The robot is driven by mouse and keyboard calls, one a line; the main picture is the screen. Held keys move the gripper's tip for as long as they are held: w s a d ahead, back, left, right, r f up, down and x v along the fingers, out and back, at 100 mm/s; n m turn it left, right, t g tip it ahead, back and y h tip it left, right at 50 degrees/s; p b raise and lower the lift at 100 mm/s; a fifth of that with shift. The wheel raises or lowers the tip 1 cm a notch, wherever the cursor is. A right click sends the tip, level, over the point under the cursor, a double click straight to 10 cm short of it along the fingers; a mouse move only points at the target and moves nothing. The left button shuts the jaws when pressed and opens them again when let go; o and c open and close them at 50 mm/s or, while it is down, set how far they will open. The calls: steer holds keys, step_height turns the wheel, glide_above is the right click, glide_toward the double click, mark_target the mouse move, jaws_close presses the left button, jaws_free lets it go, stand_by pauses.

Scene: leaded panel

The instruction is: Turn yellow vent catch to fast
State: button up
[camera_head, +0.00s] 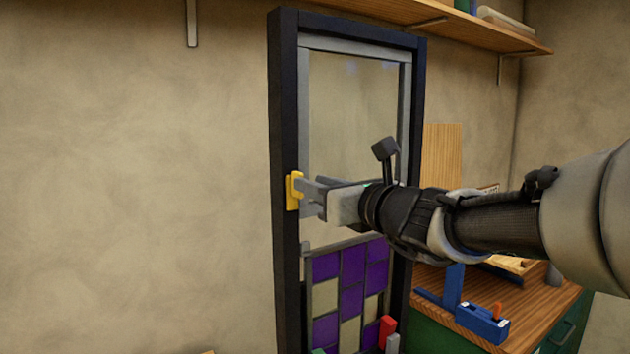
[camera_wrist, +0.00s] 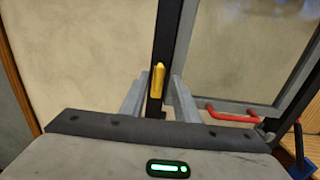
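The yellow vent catch (camera_head: 294,190) sits on the left upright of the dark frame (camera_head: 284,120), at about mid height. It stands upright in the head view. In the wrist view the yellow catch (camera_wrist: 157,80) shows between my two fingers, on the dark upright. My gripper (camera_head: 312,190) is at the catch from the right, its fingertips close to it. In the wrist view my gripper (camera_wrist: 155,98) has its fingers apart, one on each side of the catch. I cannot tell whether either finger touches it.
A purple and cream leaded panel (camera_head: 350,290) fills the lower part of the frame. A red handle (camera_wrist: 232,115) shows at the right in the wrist view. A wooden bench (camera_head: 490,300) with a blue tool (camera_head: 482,322) stands at the right. A shelf (camera_head: 450,25) hangs above.

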mark_target(296, 192)
steer(key=x, duration=0.3)
steer(key=shift+w+a, duration=0.15)
steer(key=shift+w, duration=0.05)
jaws_close()
